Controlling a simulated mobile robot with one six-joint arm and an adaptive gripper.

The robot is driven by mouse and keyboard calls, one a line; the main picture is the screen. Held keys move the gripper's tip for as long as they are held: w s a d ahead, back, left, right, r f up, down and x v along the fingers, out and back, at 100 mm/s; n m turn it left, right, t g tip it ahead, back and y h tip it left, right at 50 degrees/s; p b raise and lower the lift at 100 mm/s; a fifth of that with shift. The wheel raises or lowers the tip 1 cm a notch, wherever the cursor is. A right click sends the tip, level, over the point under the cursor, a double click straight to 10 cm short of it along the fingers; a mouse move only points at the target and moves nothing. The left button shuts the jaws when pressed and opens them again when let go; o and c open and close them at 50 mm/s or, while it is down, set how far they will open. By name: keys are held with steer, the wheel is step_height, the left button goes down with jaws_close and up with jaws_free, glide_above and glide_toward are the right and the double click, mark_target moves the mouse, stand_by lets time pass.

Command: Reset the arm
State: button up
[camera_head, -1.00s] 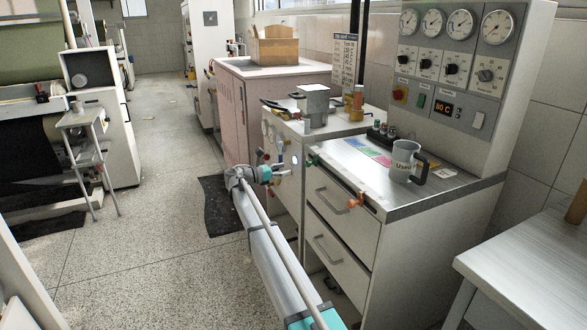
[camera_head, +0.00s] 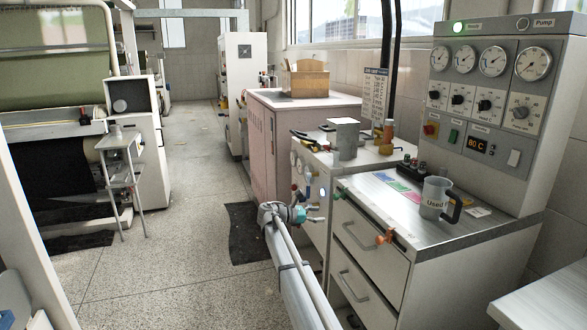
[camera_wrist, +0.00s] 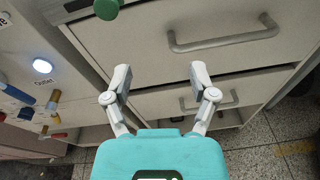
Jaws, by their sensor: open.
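My gripper (camera_head: 318,214) is at the end of my arm, in front of the lower cabinets in the head view. In the wrist view, my gripper (camera_wrist: 161,76) has its two grey fingers well apart, with nothing between them. The fingers point toward a pale drawer front (camera_wrist: 150,40) with a metal bar handle (camera_wrist: 222,37). They overlap that front in the picture; whether they touch it cannot be told. My arm runs from the bottom of the head view up to the gripper.
The drawer cabinet (camera_head: 375,270) has an orange knob (camera_head: 384,238) and a green knob (camera_wrist: 107,8). A cup marked "Used" (camera_head: 433,199) stands on top, beside the gauge panel (camera_head: 490,90). A lit outlet button (camera_wrist: 42,66) is at left. Open floor (camera_head: 180,260) lies left of my arm.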

steer(key=s+d+f+m+g+y, duration=0.2)
steer(key=s+d+f+m+y, duration=0.3)
steer(key=s, duration=0.6)
steer(key=s+d+f+m+g+y, duration=0.15)
steer(key=s+d+f+m, duration=0.4)
steer(key=s, duration=0.55)
steer(key=s+a+f+m+y, duration=0.25)
steer(key=s+m+y, duration=0.2)
steer(key=s, duration=0.55)
steer(key=s+a+f+m+y, duration=0.1)
steer(key=s+f+m+y, duration=0.3)
steer(key=s, duration=0.7)
step_height(320, 180, up, 24)
steer(key=p, duration=2.3)
steer(key=shift+w+d+r+g+y, duration=0.15)
steer(key=shift+w+d+g+y, duration=0.05)
steer(key=shift+w+g+y, duration=0.2)
